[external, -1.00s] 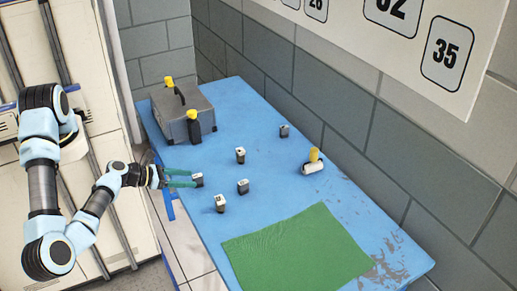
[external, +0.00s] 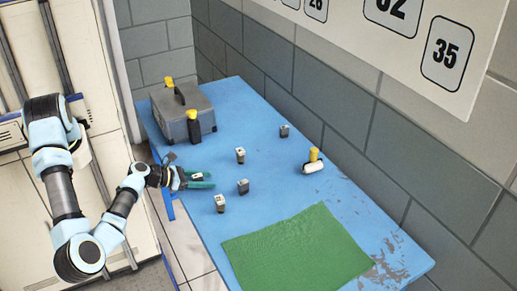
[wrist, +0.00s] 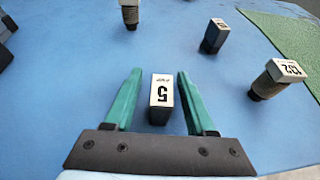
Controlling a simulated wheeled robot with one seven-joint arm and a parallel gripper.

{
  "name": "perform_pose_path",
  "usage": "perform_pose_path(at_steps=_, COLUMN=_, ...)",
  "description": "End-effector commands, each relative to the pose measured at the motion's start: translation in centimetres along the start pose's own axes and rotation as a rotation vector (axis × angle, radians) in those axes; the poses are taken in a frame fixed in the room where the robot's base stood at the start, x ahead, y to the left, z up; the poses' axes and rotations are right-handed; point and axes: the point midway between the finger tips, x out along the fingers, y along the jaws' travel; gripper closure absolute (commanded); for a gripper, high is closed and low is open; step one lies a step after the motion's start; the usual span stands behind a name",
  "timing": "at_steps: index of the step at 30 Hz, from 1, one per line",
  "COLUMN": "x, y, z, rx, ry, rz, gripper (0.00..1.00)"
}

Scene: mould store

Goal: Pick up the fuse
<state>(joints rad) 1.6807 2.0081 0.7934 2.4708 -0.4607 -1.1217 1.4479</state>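My gripper is open. In the external view my gripper (external: 211,180) is low over the table's left edge, with the block (external: 197,177) partly hidden between the fingers. A similar dark block with a light top (wrist: 215,36) stands beyond it.
A piece marked 132 with a dark ribbed lower part (wrist: 283,76) stands at right; another ribbed piece (wrist: 130,13) is at the top. A grey toolbox (external: 178,115), yellow-topped items (external: 313,163) and a green mat (external: 295,250) share the blue table (external: 265,105). A wall runs behind.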

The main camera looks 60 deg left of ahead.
Motion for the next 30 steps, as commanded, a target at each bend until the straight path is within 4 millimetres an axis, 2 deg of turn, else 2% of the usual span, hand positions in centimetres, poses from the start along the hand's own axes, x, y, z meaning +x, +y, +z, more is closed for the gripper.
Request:
perform_pose_path(at_steps=2, x=-0.01, y=-0.01, z=0.00, rx=0.000, ry=0.000, rz=0.000, gripper=0.55)
perform_pose_path(at_steps=14, x=-0.02, y=-0.02, z=-0.01, rx=-0.001, ry=0.000, rz=0.000, gripper=1.00)
perform_pose_path(at_steps=30, x=-0.11, y=-0.03, z=0.26, rx=-0.001, ry=-0.001, rz=-0.001, gripper=1.00)
